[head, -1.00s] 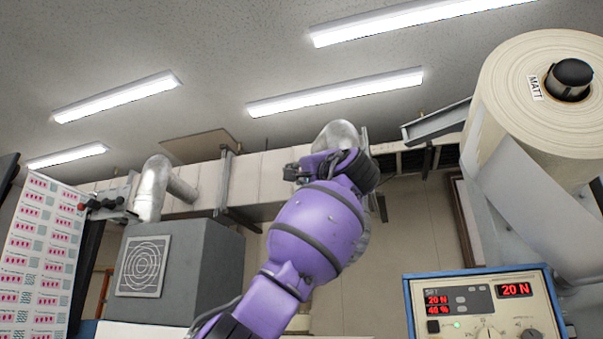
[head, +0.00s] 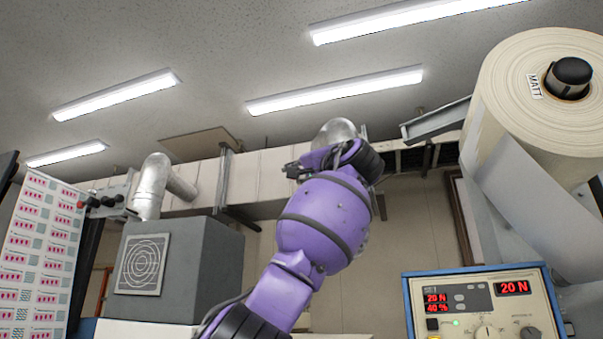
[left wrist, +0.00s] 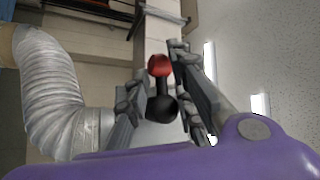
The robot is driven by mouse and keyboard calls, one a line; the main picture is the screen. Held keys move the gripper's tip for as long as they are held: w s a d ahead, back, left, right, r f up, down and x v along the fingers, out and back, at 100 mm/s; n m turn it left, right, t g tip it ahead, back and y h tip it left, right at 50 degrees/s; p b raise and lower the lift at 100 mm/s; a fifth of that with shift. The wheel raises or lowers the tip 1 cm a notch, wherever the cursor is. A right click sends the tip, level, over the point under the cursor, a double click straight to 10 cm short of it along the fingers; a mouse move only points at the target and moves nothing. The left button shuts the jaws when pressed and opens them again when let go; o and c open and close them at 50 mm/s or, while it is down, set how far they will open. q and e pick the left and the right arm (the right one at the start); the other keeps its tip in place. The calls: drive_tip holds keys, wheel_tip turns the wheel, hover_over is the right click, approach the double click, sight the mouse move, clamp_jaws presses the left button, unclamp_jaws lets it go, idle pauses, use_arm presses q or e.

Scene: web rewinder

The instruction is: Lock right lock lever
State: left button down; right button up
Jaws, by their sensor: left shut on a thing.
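In the left wrist view, a lock lever with a red ball (left wrist: 159,65) and a black ball end (left wrist: 162,107) stands between the fingers of my left gripper (left wrist: 160,88). The gripper is shut on this lever, with a grey finger on each side. In the head view, my purple left arm rises through the middle and hides the gripped lever. I cannot tell the lever's latch position. My right gripper is in neither view.
A similar set of red and black knobs (head: 100,202) sits at the left beside a silver duct (head: 153,187) and a grey box (head: 182,268). A control panel (head: 488,306) and a large paper roll (head: 530,90) are at the right. Another duct (left wrist: 50,90) curves close beside the gripper.

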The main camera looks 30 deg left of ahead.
use_arm(q)
drive_tip(key=shift+w+f, duration=0.3)
drive_tip(key=shift+f, duration=0.05)
drive_tip(key=c, duration=1.7)
unclamp_jaws()
drive_tip(key=shift+o, duration=0.2)
drive_tip(key=shift+s+r, duration=0.1)
drive_tip(key=shift+r, duration=0.05)
drive_tip(key=v, duration=1.2)
drive_tip(key=shift+a, duration=0.1)
